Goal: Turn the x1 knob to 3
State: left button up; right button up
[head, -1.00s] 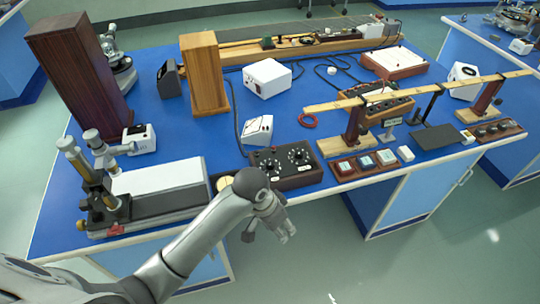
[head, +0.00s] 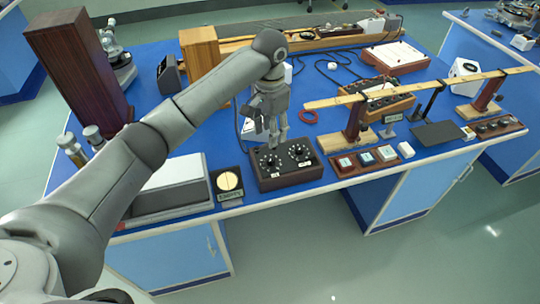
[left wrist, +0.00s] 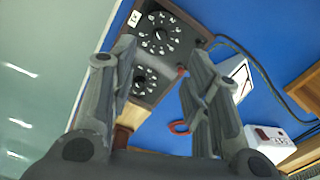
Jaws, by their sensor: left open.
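A dark brown box with two black dial knobs (head: 290,179) sits at the bench's front edge in the head view. Its left knob (head: 270,160) and right knob (head: 299,153) have rings of white marks. In the left wrist view, one knob (left wrist: 162,32) is at the top, beyond the fingers, and the other (left wrist: 146,80) shows between them. My left gripper (head: 274,138) is open and empty, pointing down above the box's back edge, apparently touching nothing. My right gripper is not in view.
A red ring (head: 308,116) and a tall wooden cabinet (head: 199,55) are behind.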

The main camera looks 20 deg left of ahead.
aim_at(270, 159)
pick_arm(q)
notch_tip(270, 159, down, 11)
jog(key=shift+r+p, duration=0.2)
jog(key=shift+p, duration=0.5)
grip_shut()
jog(key=shift+r, duration=0.1)
